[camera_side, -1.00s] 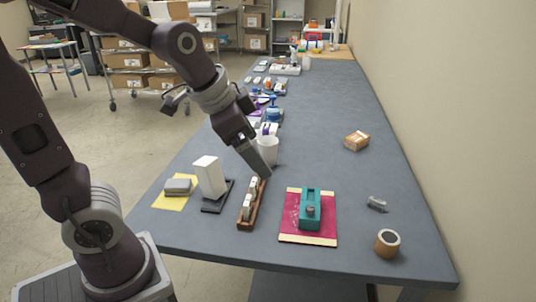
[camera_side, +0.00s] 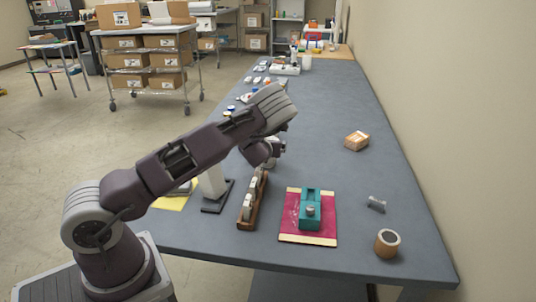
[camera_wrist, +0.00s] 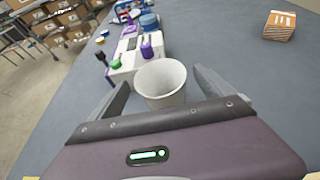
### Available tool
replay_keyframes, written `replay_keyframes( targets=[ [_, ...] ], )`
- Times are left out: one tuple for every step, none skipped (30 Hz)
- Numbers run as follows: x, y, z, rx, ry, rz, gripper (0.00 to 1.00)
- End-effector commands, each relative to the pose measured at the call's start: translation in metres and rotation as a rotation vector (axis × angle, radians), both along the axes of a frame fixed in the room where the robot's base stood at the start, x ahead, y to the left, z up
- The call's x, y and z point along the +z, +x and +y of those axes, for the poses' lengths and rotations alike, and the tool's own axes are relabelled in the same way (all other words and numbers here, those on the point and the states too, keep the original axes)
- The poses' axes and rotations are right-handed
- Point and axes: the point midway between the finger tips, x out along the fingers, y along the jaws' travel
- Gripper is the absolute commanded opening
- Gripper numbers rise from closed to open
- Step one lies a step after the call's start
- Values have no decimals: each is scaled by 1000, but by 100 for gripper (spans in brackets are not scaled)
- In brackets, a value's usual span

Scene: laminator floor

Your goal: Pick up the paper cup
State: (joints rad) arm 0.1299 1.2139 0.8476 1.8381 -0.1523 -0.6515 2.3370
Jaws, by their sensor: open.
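The white paper cup (camera_wrist: 162,84) stands upright on the grey table in the wrist view, its open mouth facing up. My gripper (camera_wrist: 160,77) is open, with one finger to the left of the cup and one to the right. The cup seems to sit between the fingertips or just beyond them; I cannot tell whether either finger touches it. In the side view my arm hides most of the cup and the fingers.
A white device with purple and blue parts (camera_wrist: 136,50) stands just behind the cup. A cardboard box (camera_side: 357,140) is at the right. Nearer are a wooden rack (camera_side: 252,200), a teal block (camera_side: 310,207) on a red mat, and a tape roll (camera_side: 387,243).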

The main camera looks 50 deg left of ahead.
Motion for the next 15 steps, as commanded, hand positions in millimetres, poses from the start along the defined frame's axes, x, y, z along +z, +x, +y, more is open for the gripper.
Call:
replay_keyframes(
  targets=[
    [-4,5,6,1,-1,-1,92],
    [-5,8,8,-1,-1,-1,92],
    [-7,10,10,-1,-2,0,92],
    [-7,12,12,-1,-2,0,92],
    [-8,12,12,0,-1,0,92],
    [-8,12,13,0,-1,0,92],
    [-8,12,12,0,-2,1,92],
    [-8,12,12,0,-2,1,92],
    [-8,12,12,0,-2,1,92],
    [-8,12,12,1,-3,0,92],
    [-8,12,12,1,-3,0,88],
    [-8,12,12,1,-3,0,80],
    [-8,12,12,1,-3,0,74],
    [-8,12,12,1,-3,0,69],
    [-8,12,12,1,-3,0,61]
  ],
)
